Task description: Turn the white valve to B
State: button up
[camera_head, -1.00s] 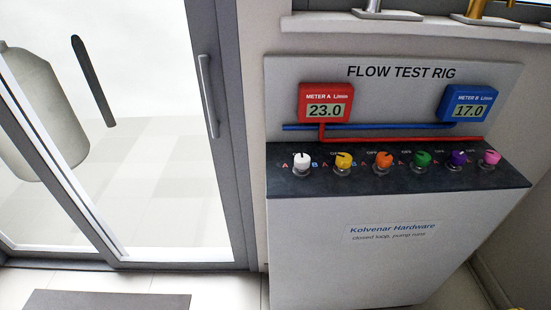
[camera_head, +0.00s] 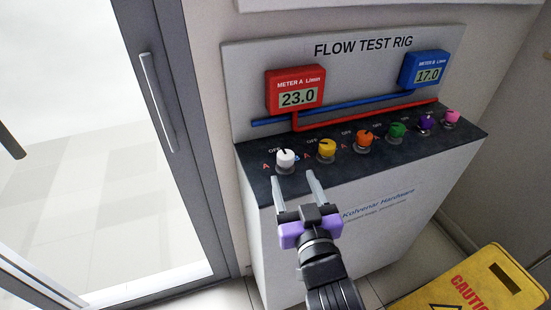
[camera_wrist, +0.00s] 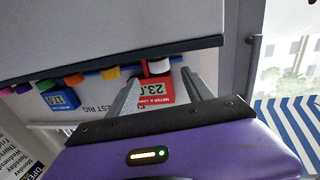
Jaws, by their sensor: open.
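The white valve (camera_head: 286,159) is a small knob at the left end of the row on the rig's dark top (camera_head: 259,178).
Yellow (camera_head: 326,150), orange (camera_head: 364,141), green (camera_head: 397,131), purple (camera_head: 425,121) and pink (camera_head: 451,117) valves run to the right. Red meter A (camera_head: 295,89) reads 23.0; blue meter B (camera_head: 425,69) reads 17.0. A yellow caution sign (camera_head: 478,290) stands at lower right. A glass door (camera_head: 90,180) is left.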

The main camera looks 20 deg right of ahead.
aim_at(287, 163)
jog(key=w, duration=0.4)
jog(key=w+d, duration=0.1)
jog(key=w, duration=0.2)
jog(key=shift+w+d, duration=0.1)
grip_shut()
